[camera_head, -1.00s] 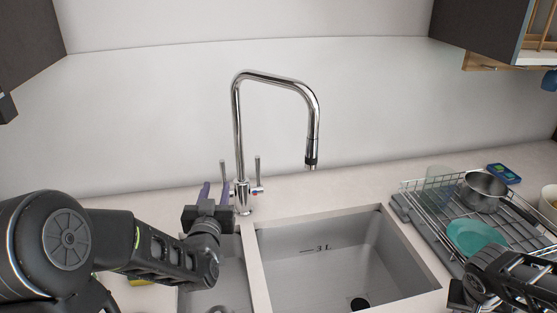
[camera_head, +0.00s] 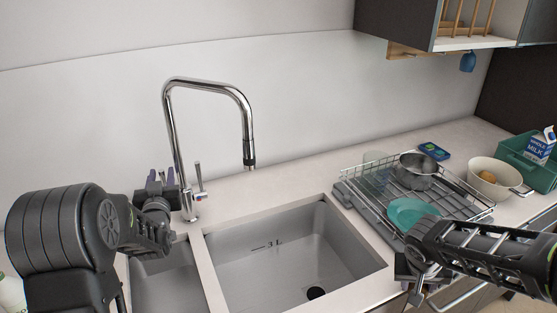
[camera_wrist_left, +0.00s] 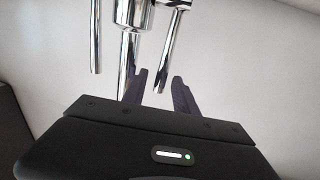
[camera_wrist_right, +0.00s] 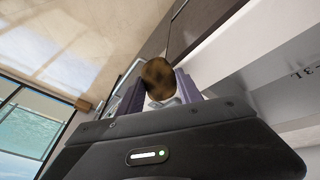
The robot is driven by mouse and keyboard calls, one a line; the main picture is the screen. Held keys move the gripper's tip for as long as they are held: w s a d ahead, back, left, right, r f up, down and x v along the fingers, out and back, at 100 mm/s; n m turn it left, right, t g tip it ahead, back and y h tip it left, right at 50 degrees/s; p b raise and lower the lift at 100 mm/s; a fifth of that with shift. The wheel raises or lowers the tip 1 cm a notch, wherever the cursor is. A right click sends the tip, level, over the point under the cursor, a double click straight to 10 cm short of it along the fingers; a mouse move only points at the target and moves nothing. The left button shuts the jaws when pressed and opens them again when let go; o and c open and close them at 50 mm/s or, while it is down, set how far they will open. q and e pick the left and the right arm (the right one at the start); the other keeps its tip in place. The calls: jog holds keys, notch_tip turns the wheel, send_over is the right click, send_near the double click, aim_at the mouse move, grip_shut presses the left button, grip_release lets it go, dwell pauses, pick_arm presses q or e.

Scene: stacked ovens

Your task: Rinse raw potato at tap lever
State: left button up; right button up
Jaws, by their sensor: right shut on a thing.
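A chrome tap (camera_head: 172,130) stands behind the sink, its spout hanging over the large basin (camera_head: 300,260). One tap lever (camera_head: 198,178) shows upright right of the tap body. My left gripper (camera_head: 160,178) is at the left side of the tap base. In the left wrist view its two fingers (camera_wrist_left: 160,88) are apart, with the lower end of a chrome lever (camera_wrist_left: 168,45) showing between them; contact cannot be told. My right gripper (camera_head: 413,285) is low at the counter's front, right of the sink. In the right wrist view it is shut on the brown potato (camera_wrist_right: 158,76).
A wire dish rack (camera_head: 450,200) with a pot (camera_head: 416,180) and teal plate (camera_head: 408,212) stands right of the sink. A wall cabinet hangs upper right.

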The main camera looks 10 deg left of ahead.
pick_arm(q)
jog(key=shift+w+a, duration=0.25)
jog(key=shift+w, duration=0.2)
grip_shut()
dwell(1.2)
